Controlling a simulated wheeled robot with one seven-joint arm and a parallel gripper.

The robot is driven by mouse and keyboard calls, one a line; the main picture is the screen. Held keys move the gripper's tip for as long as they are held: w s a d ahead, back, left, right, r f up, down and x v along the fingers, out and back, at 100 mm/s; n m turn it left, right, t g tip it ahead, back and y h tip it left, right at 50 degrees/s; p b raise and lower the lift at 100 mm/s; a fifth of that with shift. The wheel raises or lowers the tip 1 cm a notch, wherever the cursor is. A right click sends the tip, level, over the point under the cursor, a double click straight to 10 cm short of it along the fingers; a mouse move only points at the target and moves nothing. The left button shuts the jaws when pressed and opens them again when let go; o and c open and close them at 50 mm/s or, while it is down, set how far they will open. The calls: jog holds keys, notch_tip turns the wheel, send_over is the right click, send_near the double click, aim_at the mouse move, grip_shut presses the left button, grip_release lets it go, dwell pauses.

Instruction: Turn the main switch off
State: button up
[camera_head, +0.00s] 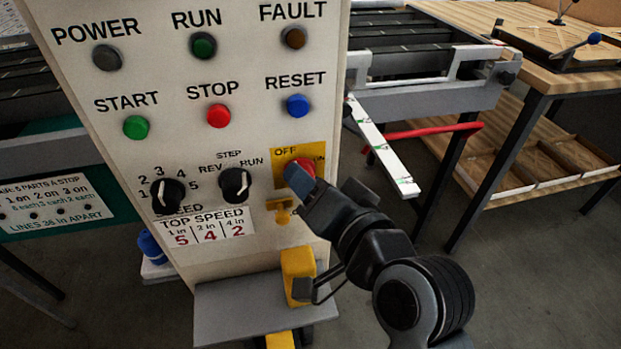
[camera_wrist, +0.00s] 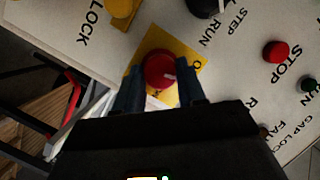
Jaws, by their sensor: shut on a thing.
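The main switch is a red round knob (camera_head: 303,164) on a yellow plate (camera_head: 284,152) at the lower right of the panel, with OFF printed at its upper left and ON at its right. My gripper (camera_head: 301,178) reaches it from the lower right and covers part of it. In the wrist view the red knob (camera_wrist: 158,70) sits between my two fingers (camera_wrist: 160,88), which are shut on its sides. A short pale mark shows on the right part of the knob's face there; I cannot tell exactly which label it points at.
The panel (camera_head: 250,75) also has a red STOP button (camera_head: 219,115), a blue RESET button (camera_head: 298,104) and a black mode knob (camera_head: 235,185). A yellow lock tab (camera_head: 283,211) is just below the switch. A yellow box (camera_head: 298,272) stands beneath it.

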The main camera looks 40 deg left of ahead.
jog(key=shift+a+n, duration=0.1)
jog(key=shift+n, duration=0.3)
jog(key=o, duration=1.1)
jog(key=shift+c, duration=0.2)
jog(key=v, duration=0.7)
jog(key=shift+s+d+b, duration=0.2)
jog(key=shift+d+b, duration=0.15)
jog(key=shift+b, duration=0.05)
